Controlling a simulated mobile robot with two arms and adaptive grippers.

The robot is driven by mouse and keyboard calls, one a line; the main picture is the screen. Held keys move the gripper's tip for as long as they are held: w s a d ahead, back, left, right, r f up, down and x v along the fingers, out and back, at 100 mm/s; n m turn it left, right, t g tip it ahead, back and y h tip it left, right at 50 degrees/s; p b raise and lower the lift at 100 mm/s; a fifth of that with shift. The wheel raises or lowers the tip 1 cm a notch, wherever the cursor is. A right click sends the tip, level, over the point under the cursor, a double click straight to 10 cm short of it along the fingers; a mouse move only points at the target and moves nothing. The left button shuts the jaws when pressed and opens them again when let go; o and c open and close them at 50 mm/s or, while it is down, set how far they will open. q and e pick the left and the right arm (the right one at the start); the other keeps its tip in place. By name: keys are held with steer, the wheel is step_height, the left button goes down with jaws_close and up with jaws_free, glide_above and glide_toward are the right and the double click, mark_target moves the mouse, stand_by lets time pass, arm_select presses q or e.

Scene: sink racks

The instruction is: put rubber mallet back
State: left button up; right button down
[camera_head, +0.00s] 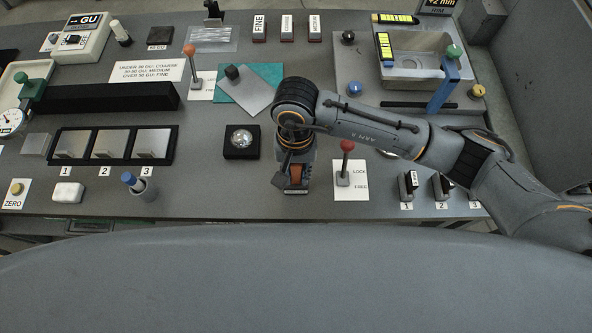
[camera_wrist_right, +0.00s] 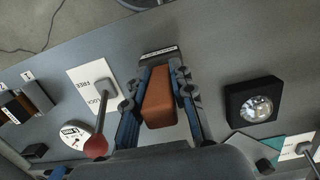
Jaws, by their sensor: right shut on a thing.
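My right gripper (camera_head: 293,178) points down near the front edge of the bench. A little of this block also shows under the gripper in the head view (camera_head: 296,173). A dark labelled strip (camera_wrist_right: 158,54) lies just beyond the block; its text is too small to read. I cannot tell whether the block touches the bench. The handle is hidden or cannot be made out. My left gripper is not in view.
A red-knobbed lever (camera_head: 346,162) on a LOCK/FREE card stands right of the gripper. A black box with a shiny dome (camera_head: 241,140) sits to its left. Numbered dark blocks (camera_head: 407,186) stand further right. A sink (camera_head: 424,58) is at the back right.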

steer(key=c, duration=1.1)
jaws_free()
steer(key=shift+c, duration=0.2)
steer(key=shift+r, duration=0.15)
steer(key=shift+w+r, duration=0.1)
steer(key=shift+r, duration=0.05)
steer(key=r+b, duration=0.1)
steer(key=r, duration=0.2)
steer(key=w+r+b, duration=0.1)
steer(key=r, duration=0.3)
steer(key=r+b, duration=0.2)
steer(key=r, duration=0.1)
steer(key=shift+w+r, duration=0.15)
steer(key=shift+r, duration=0.65)
